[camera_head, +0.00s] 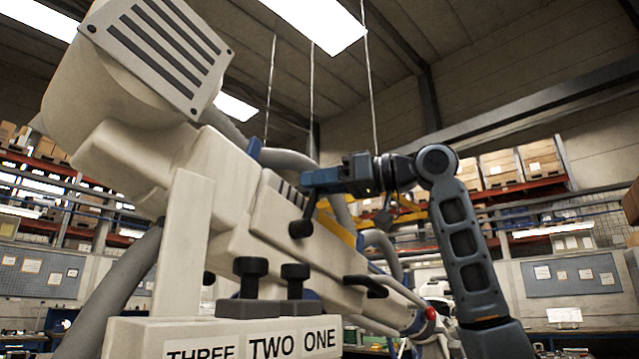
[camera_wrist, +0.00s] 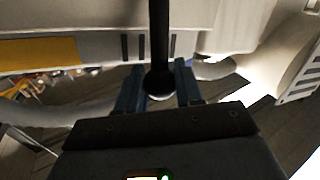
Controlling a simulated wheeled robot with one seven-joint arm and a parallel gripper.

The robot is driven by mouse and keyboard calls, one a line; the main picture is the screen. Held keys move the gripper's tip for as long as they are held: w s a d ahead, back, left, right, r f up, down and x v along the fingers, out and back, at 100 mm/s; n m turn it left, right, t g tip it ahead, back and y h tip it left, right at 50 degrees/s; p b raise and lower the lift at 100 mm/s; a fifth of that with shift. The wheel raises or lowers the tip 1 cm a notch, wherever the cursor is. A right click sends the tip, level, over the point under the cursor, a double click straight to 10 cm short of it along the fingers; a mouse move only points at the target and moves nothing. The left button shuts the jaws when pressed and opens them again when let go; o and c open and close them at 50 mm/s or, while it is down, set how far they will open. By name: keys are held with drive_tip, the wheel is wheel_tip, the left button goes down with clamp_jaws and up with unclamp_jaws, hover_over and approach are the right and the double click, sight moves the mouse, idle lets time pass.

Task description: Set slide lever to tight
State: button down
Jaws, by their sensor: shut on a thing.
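The slide lever (camera_head: 300,228) is a dark rod with a round black ball end, on the side of the big cream microscope arm (camera_head: 275,240). In the wrist view the lever (camera_wrist: 159,40) comes down from the top, and its ball end sits between the two blue fingers. My gripper (camera_head: 312,179) reaches in from the right and is shut on the lever; its fingers also show in the wrist view (camera_wrist: 159,85). Dark slots (camera_head: 290,192) lie beside the lever on the arm's face. No tight or loose marking is readable.
Two black knobs (camera_head: 250,275) stand above a cream block (camera_head: 130,338) labelled THREE, TWO, ONE. A black handle (camera_head: 366,286) sticks out lower on the microscope arm. Thick grey hoses (camera_head: 380,245) pass behind it. Shelves with boxes are far behind.

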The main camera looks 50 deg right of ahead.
drive_tip(key=shift+a+r, duration=0.1)
drive_tip(key=shift+a, duration=0.05)
drive_tip(key=shift+s+a+f+n+g+h+p, duration=0.15)
drive_tip(key=shift+a+f+n+g+h, duration=0.3)
drive_tip(key=shift+a+n, duration=1.05)
drive_tip(key=shift+w+a+f+n+g+h+p, duration=0.15)
drive_tip(key=shift+a+f+n+g+h, duration=0.35)
drive_tip(key=shift+a+n, duration=0.95)
drive_tip(key=shift+s+a+f+n+g+h+p, duration=0.25)
drive_tip(key=shift+a+n+h, duration=0.3)
drive_tip(key=shift+a+n, duration=0.95)
drive_tip(key=shift+w+d+f+n, duration=0.1)
drive_tip(key=shift+d+n, duration=0.25)
drive_tip(key=shift+d, duration=0.05)
drive_tip(key=c, duration=0.8)
unclamp_jaws()
drive_tip(key=shift+o, duration=0.2)
drive_tip(key=b+v, duration=0.1)
drive_tip(key=v, duration=0.7)
drive_tip(key=shift+b, duration=0.3)
